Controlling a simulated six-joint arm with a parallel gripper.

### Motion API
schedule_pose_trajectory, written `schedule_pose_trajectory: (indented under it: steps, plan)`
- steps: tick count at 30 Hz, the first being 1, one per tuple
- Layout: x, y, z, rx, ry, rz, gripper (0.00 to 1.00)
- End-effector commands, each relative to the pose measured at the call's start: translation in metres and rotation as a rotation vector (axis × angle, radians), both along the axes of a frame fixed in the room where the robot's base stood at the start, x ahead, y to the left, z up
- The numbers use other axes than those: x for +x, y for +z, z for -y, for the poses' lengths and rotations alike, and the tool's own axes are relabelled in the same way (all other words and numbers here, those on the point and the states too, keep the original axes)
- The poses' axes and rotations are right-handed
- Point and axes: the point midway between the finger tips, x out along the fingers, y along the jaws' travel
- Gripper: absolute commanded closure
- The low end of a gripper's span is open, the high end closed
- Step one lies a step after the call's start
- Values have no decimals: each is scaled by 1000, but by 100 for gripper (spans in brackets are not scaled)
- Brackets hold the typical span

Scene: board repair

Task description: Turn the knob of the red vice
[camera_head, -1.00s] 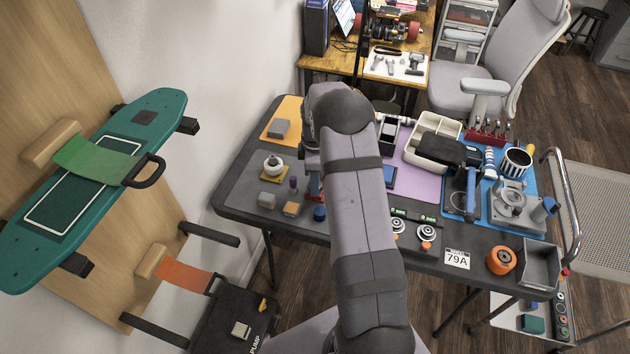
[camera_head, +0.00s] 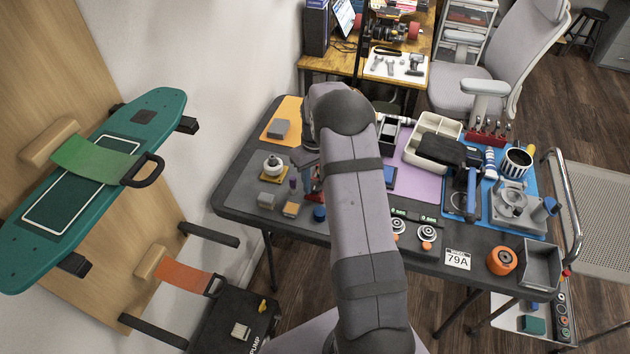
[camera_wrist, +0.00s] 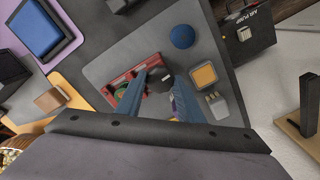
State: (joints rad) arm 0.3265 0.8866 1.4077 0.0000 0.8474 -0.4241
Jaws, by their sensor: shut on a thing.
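The red vice (camera_wrist: 122,82) sits on the dark grey mat, left of centre in the wrist view, with something green between its jaws. A round black knob (camera_wrist: 160,82) shows at its right side. My gripper (camera_wrist: 157,74) has one blue finger on each side of the knob and is shut on it. The fingers hide part of the vice and knob. In the head view, only a little red of the vice shows beside my arm, which covers most of it.
A blue dome (camera_wrist: 182,37) and an orange-topped grey block (camera_wrist: 204,75) stand close to the vice. A small grey connector-like piece (camera_wrist: 217,105) lies nearby.

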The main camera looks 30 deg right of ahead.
Motion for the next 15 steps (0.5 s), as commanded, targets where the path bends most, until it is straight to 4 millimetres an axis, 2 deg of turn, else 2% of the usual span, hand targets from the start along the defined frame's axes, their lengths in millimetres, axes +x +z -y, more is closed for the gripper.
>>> schedule_pose_trajectory:
  steps: [15]
  plan:
    - [0, 1, 1, -1, -491, 1, 88]
